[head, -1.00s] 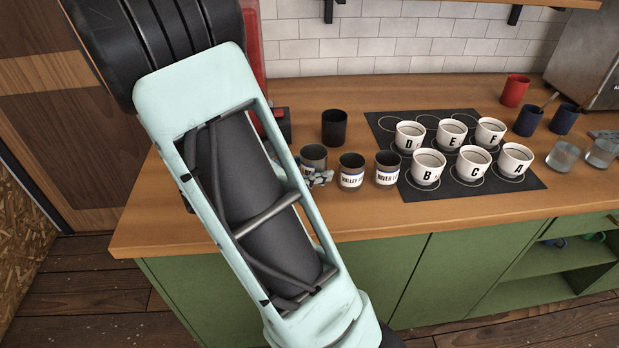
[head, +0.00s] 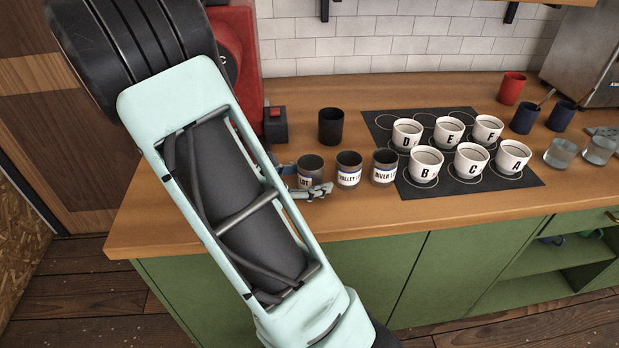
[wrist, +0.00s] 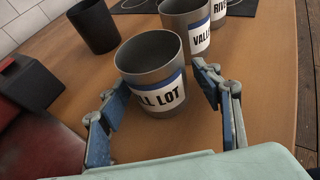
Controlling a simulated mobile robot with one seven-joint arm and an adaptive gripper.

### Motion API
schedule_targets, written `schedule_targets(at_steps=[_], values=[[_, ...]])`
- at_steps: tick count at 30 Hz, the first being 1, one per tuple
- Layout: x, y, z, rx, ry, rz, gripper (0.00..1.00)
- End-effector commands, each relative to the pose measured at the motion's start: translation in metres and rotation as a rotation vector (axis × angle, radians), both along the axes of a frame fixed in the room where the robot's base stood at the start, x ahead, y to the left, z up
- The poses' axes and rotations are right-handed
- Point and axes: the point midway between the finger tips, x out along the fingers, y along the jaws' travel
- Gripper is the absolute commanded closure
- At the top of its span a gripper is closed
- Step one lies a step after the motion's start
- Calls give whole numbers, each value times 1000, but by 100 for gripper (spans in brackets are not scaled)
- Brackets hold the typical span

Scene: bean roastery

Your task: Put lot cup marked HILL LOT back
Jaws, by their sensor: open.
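The lot cup (wrist: 154,72), grey with a white and blue label ending "LL LOT", stands upright on the counter. It also shows in the head view (head: 310,168), its label partly hidden by my gripper and arm. My gripper (wrist: 160,100) is open, with one finger on each side of the cup's near part; I cannot tell whether either finger touches it. In the head view my gripper (head: 305,188) is mostly hidden behind my arm. The VALLEY cup (head: 349,170) and the RIVER cup (head: 384,168) stand in a row to its right.
A plain black cup (head: 331,126) stands behind the row. Lettered white cups such as B (head: 425,166) sit on a dark mat (head: 466,192) at right. A red machine (head: 236,70) and a small dark box (head: 274,128) are at left. The counter front (head: 440,208) is clear.

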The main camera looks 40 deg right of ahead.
Motion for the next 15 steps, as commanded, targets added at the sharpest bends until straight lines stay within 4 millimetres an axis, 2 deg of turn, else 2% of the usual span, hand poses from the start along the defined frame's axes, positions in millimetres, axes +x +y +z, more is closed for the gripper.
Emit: schedule_targets(at_steps=[6,11,15], values=[[0,1,6,0,-1,1,41],[0,27,16,1,-2,6,41],[-2,56,28,1,-4,5,41]])
